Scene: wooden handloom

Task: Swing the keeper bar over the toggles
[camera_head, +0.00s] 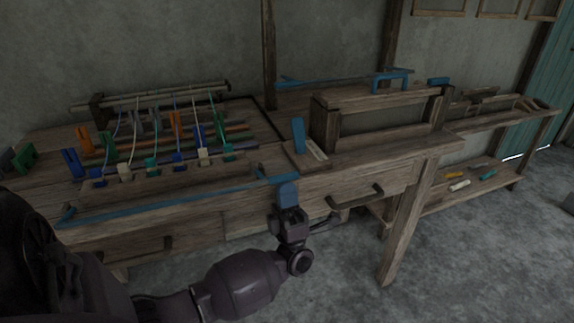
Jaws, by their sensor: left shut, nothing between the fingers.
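The keeper bar (180,200) is a long blue bar along the front edge of the loom table, with its right end near the middle of the table. A row of small toggles (151,167) in blue, cream and green stands behind the bar, with pale cords rising from them. The bar lies in front of the toggles, not over them. My left gripper (288,213) is shut and empty at the table's front edge, near the bar's right end. A blue tab (287,193) shows right at its fingertips; I cannot tell whether they touch. My right gripper is not in view.
Coloured upright pegs (108,147) stand behind the toggles. A wooden frame (390,118) rises on the right of the table, beside a blue upright block (298,135). A drawer handle (355,198) juts from the front. A low shelf (480,190) stands at right; the floor in front is clear.

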